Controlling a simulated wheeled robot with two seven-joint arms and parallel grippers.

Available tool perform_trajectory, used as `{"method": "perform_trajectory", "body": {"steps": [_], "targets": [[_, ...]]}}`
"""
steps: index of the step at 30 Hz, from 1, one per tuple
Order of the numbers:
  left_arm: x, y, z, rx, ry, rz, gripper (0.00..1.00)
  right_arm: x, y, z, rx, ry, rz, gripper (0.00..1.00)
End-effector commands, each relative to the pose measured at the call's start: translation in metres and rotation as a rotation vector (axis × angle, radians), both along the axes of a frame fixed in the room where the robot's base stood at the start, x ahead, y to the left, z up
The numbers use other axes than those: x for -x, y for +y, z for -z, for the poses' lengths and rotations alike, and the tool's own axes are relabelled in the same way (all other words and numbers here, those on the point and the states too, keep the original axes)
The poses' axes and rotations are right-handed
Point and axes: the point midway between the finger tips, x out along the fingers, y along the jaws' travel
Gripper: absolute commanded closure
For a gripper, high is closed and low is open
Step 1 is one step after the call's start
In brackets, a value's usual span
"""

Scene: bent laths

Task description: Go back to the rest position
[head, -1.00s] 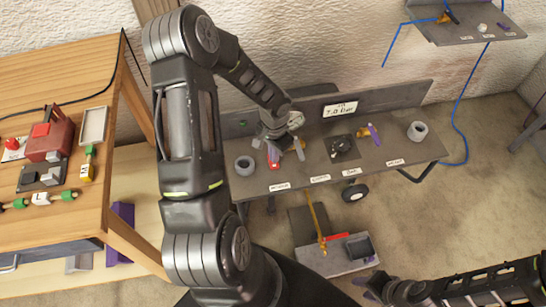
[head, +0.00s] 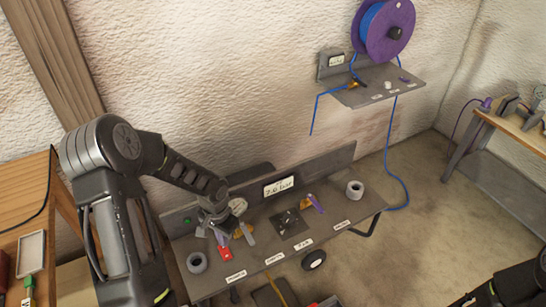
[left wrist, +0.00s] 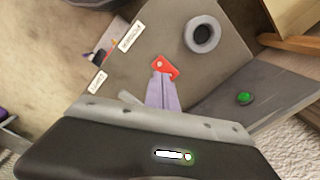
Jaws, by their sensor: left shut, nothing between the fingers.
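My left gripper (head: 222,240) is over the left part of the grey bench, shut and empty, its purple fingers pointing down. In the left wrist view the closed fingers (left wrist: 161,82) come down close to a small red piece with holes (left wrist: 166,66). The red piece (head: 225,253) also shows just below the fingertips in the head view. Whether they touch cannot be told. My right gripper (head: 466,299) is at the bottom right edge of the head view, mostly cut off.
The grey bench (head: 214,283) carries a grey ring (head: 196,262) at left, another ring (head: 354,190) at right, and a dark square fixture (head: 289,222). A wall shelf (head: 385,86) holds a purple spool (head: 384,28). Wooden tables stand at both sides.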

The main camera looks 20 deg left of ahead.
Motion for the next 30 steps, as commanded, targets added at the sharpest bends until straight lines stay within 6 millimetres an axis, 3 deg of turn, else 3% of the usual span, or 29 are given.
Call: {"method": "perform_trajectory", "body": {"steps": [7, 10, 13, 16, 19, 21, 24, 27, 30], "targets": [[-0.007, -0.003, 0.000, 0.010, -0.029, 0.000, 1.00, 0.005, -0.002, 0.004, 0.009, 0.014, 0.004, 0.64], [-0.020, -0.021, 0.002, 0.071, -0.104, -0.041, 1.00, 0.004, -0.002, 0.004, 0.008, 0.011, 0.004, 0.64], [-0.020, -0.063, 0.016, 0.184, -0.169, -0.130, 1.00, 0.004, -0.002, 0.004, 0.008, 0.011, 0.004, 0.64], [-0.009, -0.123, 0.032, 0.297, -0.201, -0.221, 1.00, 0.004, -0.002, 0.004, 0.007, 0.011, 0.004, 0.64], [0.020, -0.184, 0.050, 0.374, -0.190, -0.317, 1.00, 0.004, -0.002, 0.003, 0.007, 0.011, 0.004, 0.64], [0.052, -0.219, 0.062, 0.390, -0.157, -0.369, 1.00, 0.004, -0.002, 0.003, 0.007, 0.011, 0.004, 0.64], [0.101, -0.251, 0.074, 0.375, -0.091, -0.399, 1.00, 0.004, -0.002, 0.003, 0.007, 0.011, 0.004, 0.64], [0.139, -0.269, 0.080, 0.358, -0.021, -0.376, 1.00, 0.004, -0.002, 0.003, 0.007, 0.011, 0.004, 0.64], [0.156, -0.282, 0.083, 0.356, 0.014, -0.323, 1.00, 0.004, -0.002, 0.003, 0.007, 0.011, 0.004, 0.64]]}}
